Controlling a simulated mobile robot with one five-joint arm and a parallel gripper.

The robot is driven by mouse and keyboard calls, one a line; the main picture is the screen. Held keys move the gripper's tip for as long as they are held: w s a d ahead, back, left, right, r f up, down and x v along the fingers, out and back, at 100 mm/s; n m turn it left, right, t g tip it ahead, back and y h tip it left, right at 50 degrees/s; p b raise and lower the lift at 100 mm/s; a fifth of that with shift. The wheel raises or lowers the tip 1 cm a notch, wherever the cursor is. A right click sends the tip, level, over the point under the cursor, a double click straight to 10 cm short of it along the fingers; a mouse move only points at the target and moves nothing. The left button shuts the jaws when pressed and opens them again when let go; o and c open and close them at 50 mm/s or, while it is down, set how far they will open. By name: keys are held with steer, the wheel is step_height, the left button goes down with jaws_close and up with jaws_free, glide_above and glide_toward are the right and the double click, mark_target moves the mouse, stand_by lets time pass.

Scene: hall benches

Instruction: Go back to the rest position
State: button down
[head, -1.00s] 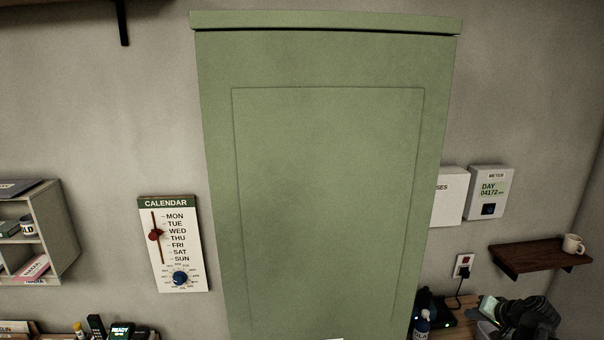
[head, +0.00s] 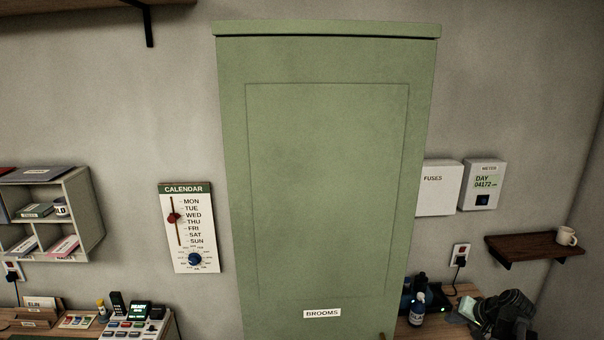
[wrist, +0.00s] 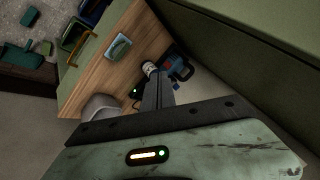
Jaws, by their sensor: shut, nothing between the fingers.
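My gripper (wrist: 158,90) shows in the wrist view as dark fingers, shut with nothing between them. Its fingertips point toward a wooden surface, in front of a blue tool-like object (wrist: 181,66). I cannot tell whether they touch anything.
In the head view, a calendar panel (head: 190,228) hangs left of the cabinet, above a desk device (head: 136,325). A fuse box (head: 438,188), a meter (head: 482,185) and a small shelf (head: 520,245) with a mug (head: 566,236) are on the right. A bottle (head: 417,309) stands below.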

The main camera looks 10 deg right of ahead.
steer(key=a+f+n+g, duration=0.2)
steer(key=a+g, duration=0.1)
steer(key=a, duration=1)
steer(key=s+a+f+n+g, duration=0.1)
steer(key=a+f+n+g, duration=0.15)
steer(key=a, duration=1.05)
steer(key=a+f+n+g, duration=0.1)
steer(key=a+n+g, duration=0.15)
steer(key=a, duration=1.05)
step_height(320, 180, down, 15)
steer(key=a+h+b, duration=0.1)
steer(key=b, duration=1.4)
steer(key=shift+s+a+f+n, duration=0.15)
steer(key=shift+s+f+n, duration=0.05)
steer(key=shift+s+n, duration=0.1)
